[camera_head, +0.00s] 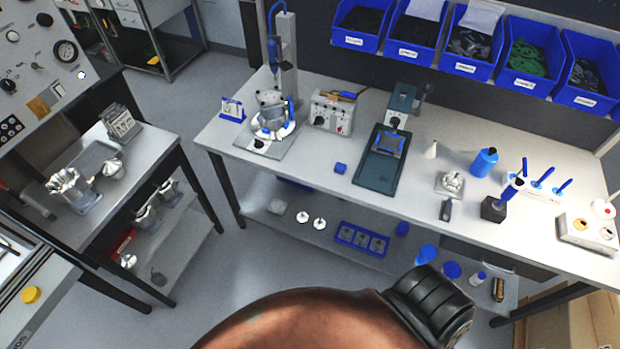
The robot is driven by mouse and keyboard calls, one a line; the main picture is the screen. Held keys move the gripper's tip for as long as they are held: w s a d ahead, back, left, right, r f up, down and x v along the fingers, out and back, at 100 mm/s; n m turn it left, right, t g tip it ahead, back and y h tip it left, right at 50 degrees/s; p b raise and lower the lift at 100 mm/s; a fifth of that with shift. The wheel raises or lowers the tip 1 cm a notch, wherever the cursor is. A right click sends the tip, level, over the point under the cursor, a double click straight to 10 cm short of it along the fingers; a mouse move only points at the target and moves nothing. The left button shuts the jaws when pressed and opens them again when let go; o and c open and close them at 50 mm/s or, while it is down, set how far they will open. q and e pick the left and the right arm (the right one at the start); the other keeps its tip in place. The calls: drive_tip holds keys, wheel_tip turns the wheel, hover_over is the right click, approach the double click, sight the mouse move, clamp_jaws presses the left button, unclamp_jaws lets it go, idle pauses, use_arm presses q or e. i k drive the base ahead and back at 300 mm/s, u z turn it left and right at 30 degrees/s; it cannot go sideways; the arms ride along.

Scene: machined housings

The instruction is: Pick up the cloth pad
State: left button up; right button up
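A small blue block-like piece (340,168) lies on the bench top, left of the dark green fixture plate; it may be the cloth pad, but it is too small to tell. A small whitish piece (277,206) on the lower shelf is also too small to identify. Neither of my grippers is in view. A brown rounded part and a black ribbed part at the bottom edge look like my own arm, and they hide the floor there.
On the bench (305,181) stand a press-like stand (288,60), a control box (332,114), the fixture plate (374,181), a blue bottle (484,163) and upright blue-handled tools. Blue bins (413,53) line the back. Bare bench top surrounds the blue piece.

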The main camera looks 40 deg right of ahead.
sight(340, 168)
drive_tip(key=u, duration=0.15)
drive_tip(key=i, duration=0.55)
drive_tip(key=z, duration=0.65)
drive_tip(key=i, duration=0.8)
drive_tip(key=z, duration=0.8)
